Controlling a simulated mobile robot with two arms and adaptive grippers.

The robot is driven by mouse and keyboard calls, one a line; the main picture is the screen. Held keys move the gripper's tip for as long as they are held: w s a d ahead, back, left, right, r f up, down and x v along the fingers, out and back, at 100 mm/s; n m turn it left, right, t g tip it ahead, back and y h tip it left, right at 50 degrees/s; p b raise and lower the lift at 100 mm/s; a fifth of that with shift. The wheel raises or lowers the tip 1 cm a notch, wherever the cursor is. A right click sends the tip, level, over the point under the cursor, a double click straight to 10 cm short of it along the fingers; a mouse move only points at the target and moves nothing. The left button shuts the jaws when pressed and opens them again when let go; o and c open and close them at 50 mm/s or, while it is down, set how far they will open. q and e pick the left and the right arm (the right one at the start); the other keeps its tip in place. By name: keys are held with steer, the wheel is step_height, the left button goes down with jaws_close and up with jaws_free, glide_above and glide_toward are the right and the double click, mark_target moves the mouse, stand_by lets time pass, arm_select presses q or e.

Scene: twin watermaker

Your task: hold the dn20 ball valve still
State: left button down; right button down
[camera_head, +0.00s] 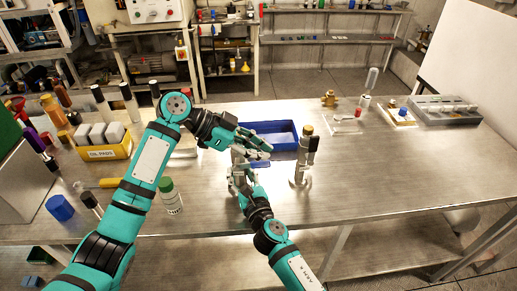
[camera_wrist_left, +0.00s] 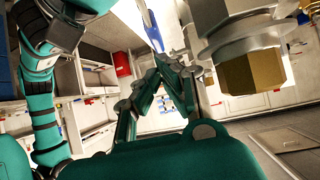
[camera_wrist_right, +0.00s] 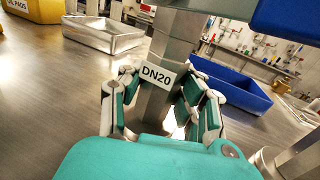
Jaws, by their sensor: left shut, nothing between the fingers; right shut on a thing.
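The DN20 ball valve shows in the right wrist view as a grey metal upright body with a white "DN20" label (camera_wrist_right: 157,77). My right gripper (camera_wrist_right: 160,108) has its fingers closed around this body from both sides. In the head view, my right gripper (camera_head: 241,180) is low over the bench, and the arms partly hide the valve. My left gripper (camera_head: 268,150) is shut and empty, just above and to the right of my right gripper. In the left wrist view its fingers (camera_wrist_left: 160,65) meet, beside a large grey fitting with a brass hex end (camera_wrist_left: 252,84).
A blue tray (camera_head: 285,127) lies behind the grippers. A metal fitting with a brass top (camera_head: 307,131) stands just right of them. A yellow box of oil pads (camera_head: 104,152) and a green-capped bottle (camera_head: 170,198) are at left. The bench's right front is clear.

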mark_target(264, 162)
arm_select(q)
steer(key=shift+d+f+y, duration=0.5)
steer(key=shift+d+f, duration=0.1)
steer(key=shift+f, duration=0.1)
steer(key=shift+r, duration=0.15)
steer(key=shift+r, duration=1.25)
step_height(264, 162, up, 3)
steer(key=shift+r, duration=0.2)
steer(key=s+v, duration=0.1)
steer(key=v, duration=0.8)
steer(key=shift+w+r, duration=0.4)
